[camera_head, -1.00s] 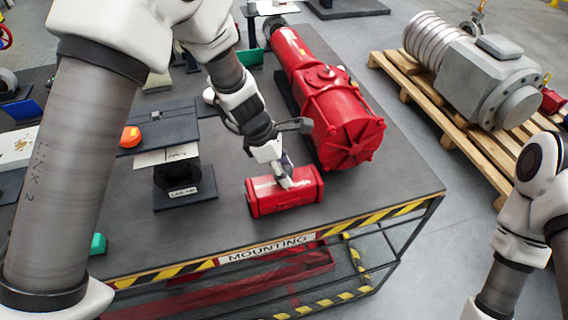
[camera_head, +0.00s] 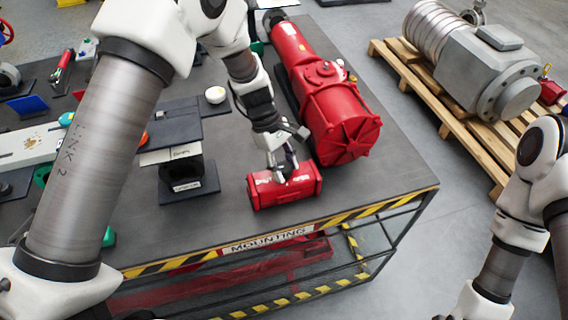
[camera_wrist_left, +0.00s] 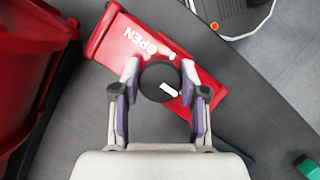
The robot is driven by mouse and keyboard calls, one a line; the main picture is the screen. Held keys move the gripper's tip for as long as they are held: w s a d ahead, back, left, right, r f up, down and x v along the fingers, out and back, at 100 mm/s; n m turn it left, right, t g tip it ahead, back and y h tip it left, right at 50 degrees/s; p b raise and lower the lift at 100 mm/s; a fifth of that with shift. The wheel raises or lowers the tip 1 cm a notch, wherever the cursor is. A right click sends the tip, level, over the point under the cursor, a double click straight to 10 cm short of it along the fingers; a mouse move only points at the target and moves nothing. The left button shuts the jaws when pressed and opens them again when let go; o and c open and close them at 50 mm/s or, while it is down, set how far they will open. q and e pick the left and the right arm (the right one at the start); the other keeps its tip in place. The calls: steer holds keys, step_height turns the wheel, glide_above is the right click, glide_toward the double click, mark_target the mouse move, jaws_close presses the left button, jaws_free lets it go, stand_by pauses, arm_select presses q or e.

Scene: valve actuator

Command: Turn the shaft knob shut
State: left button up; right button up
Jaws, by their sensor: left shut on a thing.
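The shaft knob (camera_wrist_left: 158,80) is a black round knob with a white pointer mark, on top of a small red box (camera_head: 264,198). In the left wrist view the mark points to the lower right, away from the word OPEN (camera_wrist_left: 141,47) on the box. My left gripper (camera_head: 283,172) comes down on the box from above. Its two fingers are shut on the knob from both sides, as the left wrist view also shows. In the head view the fingers mostly hide the knob. My right arm shows at the right edge; its gripper is out of view.
A large red actuator (camera_head: 335,110) lies just behind and right of the box. A dark stand (camera_head: 180,180) is at its left. The dark table's striped front edge (camera_head: 385,208) is close in front. A pallet (camera_head: 465,135) with a grey actuator (camera_head: 480,70) stands off to the right.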

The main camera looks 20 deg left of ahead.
arm_select(q)
steer(key=shift+s+f, duration=0.15)
steer(key=shift+s, duration=0.05)
steer(key=o, duration=1.1)
steer(key=shift+w, duration=0.1)
steer(key=shift+o, duration=0.2)
steer(key=shift+d, duration=0.1)
steer(key=shift+w+a+r, duration=0.15)
steer(key=shift+a+r, duration=0.05)
steer(key=shift+r, duration=0.3)
steer(key=v, duration=1.1)
